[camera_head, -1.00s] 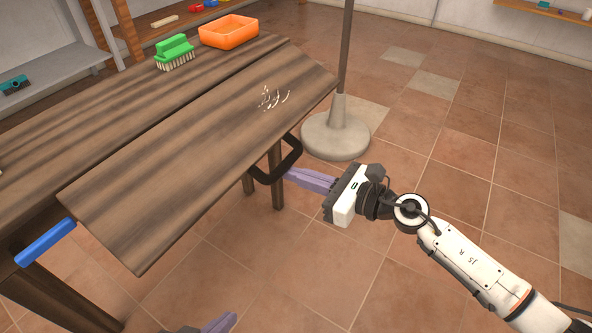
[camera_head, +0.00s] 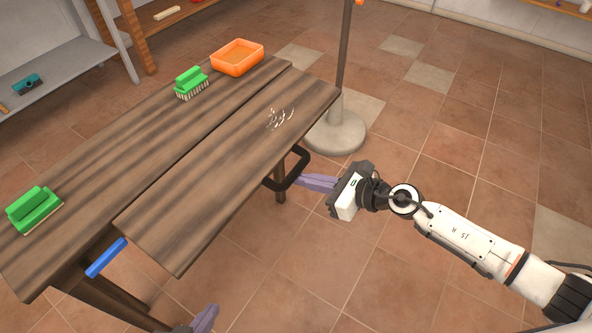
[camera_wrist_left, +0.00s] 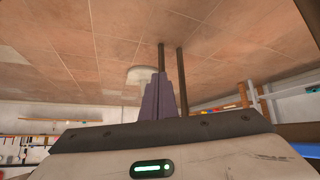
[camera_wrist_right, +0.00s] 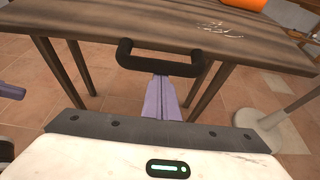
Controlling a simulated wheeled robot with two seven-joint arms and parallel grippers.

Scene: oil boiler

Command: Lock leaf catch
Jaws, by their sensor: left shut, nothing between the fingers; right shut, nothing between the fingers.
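The wooden table's leaf (camera_head: 215,180) lies along the near side of the tabletop (camera_head: 130,155) and looks roughly level with it. A blue bar (camera_head: 106,258), perhaps the catch, sticks out below the leaf's left end. A black loop handle (camera_head: 290,172) hangs at the leaf's front edge. My right gripper (camera_head: 302,182) is shut, its purple fingertips at the handle. In the right wrist view the handle (camera_wrist_right: 160,68) lies just beyond the fingertips; contact is unclear. My left gripper (camera_head: 212,310) is shut and empty, low in front of the table, partly cut off.
Two green brushes (camera_head: 34,209) (camera_head: 191,82) and an orange tray (camera_head: 237,57) stand on the tabletop. A pole with a round grey base (camera_head: 335,134) stands beyond the table's right end. Grey shelving (camera_head: 60,65) is at the back left. The tiled floor at right is clear.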

